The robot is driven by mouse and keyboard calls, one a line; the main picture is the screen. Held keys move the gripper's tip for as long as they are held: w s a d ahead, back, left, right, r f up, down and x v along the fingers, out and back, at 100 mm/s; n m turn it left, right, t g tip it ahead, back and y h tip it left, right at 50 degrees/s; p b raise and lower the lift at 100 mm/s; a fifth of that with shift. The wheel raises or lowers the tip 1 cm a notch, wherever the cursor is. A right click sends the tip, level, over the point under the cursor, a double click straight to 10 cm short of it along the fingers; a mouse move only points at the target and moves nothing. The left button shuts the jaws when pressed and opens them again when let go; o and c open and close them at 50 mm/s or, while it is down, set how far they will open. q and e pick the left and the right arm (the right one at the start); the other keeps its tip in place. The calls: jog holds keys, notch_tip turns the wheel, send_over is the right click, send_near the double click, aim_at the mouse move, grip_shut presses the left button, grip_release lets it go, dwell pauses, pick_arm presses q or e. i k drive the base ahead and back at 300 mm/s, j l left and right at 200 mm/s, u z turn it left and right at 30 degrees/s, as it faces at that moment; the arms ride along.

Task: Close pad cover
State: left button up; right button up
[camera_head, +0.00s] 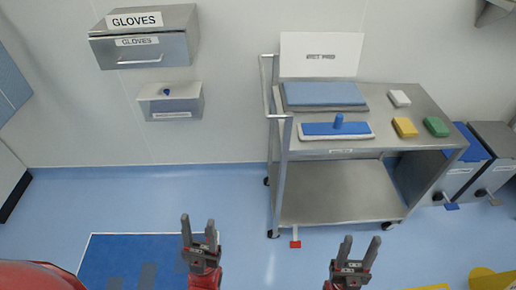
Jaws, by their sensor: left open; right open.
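A white panel with a dark label too blurred to read, apparently the pad cover (321,45), stands upright at the back left of the steel cart (405,165). In front of it, a stack of flat blue pads (325,94) lies on the cart top. My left gripper (198,224) is open and empty, low in the view over the floor, left of the cart and well apart from it. My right gripper (361,241) is open and empty, in front of the cart's lower shelf in the picture. Neither gripper touches the cover.
A flat mop head with a blue socket (338,123) lies at the cart's front edge. White (399,98), yellow (405,127) and green (436,126) blocks lie right of the pads. The cart's handle (270,85) rises at its left. Pedal bins (462,170) stand right. The floor left of the cart is clear.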

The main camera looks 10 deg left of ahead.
aim_at(302, 54)
jog(key=j+z, duration=0.1)
jog(key=j, duration=0.25)
jog(key=k+j, duration=0.15)
jog(key=j, duration=0.15)
jog(key=u, duration=0.35)
jog(key=i+l+u, duration=0.1)
jog(key=l+u, duration=0.2)
jog(key=i+l+u, duration=0.1)
jog(key=l+u, duration=0.15)
jog(key=l, duration=0.25)
jog(key=l+u, duration=0.3)
jog(key=l, duration=0.15)
